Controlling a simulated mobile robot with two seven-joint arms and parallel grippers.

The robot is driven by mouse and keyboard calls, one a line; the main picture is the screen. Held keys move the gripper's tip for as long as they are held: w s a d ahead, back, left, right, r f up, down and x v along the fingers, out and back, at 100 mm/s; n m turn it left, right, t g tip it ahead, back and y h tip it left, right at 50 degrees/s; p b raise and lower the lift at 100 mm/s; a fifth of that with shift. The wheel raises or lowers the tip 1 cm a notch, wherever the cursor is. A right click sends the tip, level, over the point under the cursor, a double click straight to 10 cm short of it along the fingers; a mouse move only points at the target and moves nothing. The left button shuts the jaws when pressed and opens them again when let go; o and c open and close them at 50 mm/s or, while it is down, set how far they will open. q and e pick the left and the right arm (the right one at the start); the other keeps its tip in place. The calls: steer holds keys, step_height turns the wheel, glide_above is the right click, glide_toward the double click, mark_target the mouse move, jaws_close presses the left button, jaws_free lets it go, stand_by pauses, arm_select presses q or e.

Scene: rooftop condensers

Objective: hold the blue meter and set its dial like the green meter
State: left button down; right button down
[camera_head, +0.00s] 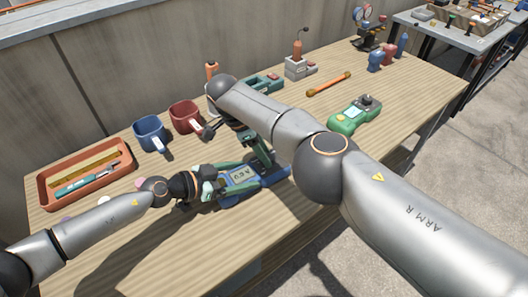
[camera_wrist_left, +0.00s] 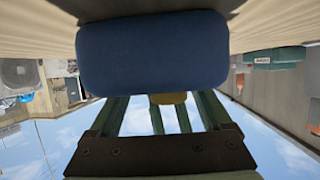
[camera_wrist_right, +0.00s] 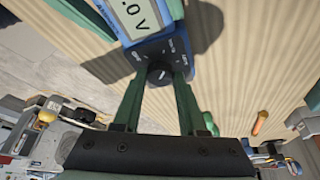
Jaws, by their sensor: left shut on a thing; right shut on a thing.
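The blue meter (camera_head: 227,201) is at the front middle of the table, its screen facing up. My left gripper (camera_head: 213,187) is shut on its left end; its blue end fills much of the left wrist view (camera_wrist_left: 152,50). My right gripper (camera_wrist_right: 160,82) reaches down over the other end, its green fingers closed on the black dial (camera_wrist_right: 160,73). The dial's pale mark points up and right in that view, and the screen (camera_wrist_right: 139,14) partly reads "0 V". The green meter (camera_head: 344,120) lies to the right, its dial setting too small to read.
An orange-ended rod (camera_head: 328,84) lies behind the green meter. My right arm crosses the middle; the table's right front is clear.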

steer(key=shift+c, duration=2.2)
jaws_free()
steer(key=shift+r, duration=0.1)
step_height(320, 180, up, 10)
